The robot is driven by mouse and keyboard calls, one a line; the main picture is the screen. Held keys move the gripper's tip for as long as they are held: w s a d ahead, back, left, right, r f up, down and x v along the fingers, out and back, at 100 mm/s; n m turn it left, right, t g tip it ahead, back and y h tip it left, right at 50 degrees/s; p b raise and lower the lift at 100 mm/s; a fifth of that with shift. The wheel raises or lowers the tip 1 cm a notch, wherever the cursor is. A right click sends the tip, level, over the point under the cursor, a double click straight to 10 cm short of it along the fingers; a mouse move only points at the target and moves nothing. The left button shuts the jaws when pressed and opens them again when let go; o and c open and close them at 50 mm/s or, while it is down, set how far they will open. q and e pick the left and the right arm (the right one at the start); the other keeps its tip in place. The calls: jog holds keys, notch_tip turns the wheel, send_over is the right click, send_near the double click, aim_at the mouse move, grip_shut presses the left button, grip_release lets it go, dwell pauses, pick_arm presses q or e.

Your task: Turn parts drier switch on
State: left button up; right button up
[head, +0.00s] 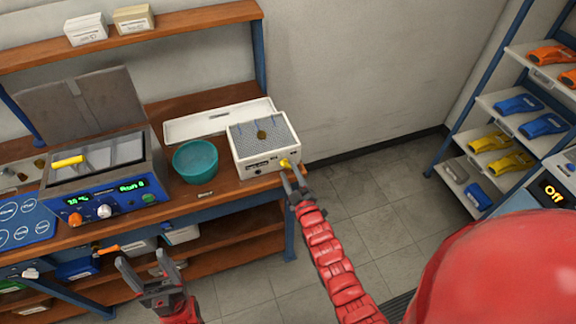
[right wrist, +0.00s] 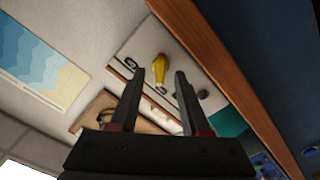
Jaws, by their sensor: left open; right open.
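The parts drier appears to be the white box (head: 266,146) with a mesh top at the right end of the bench. A yellow switch (head: 285,163) sticks out of its front at the right. My right gripper (head: 291,175) is open just in front of the switch. In the right wrist view the yellow switch (right wrist: 159,67) shows between and beyond the tips of the open right gripper (right wrist: 160,78). I cannot tell whether they touch. My left gripper (head: 142,262) is open and empty in front of the bench, lower left.
A teal bowl (head: 195,161) stands left of the drier, and a white tray (head: 190,126) lies behind. A blue-fronted bath (head: 105,182) with lit displays stands further left. Shelves with coloured tools (head: 520,103) are at the right. The floor (head: 385,185) between is clear.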

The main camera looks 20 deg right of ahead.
jog(key=shift+w, duration=1.2)
grip_shut()
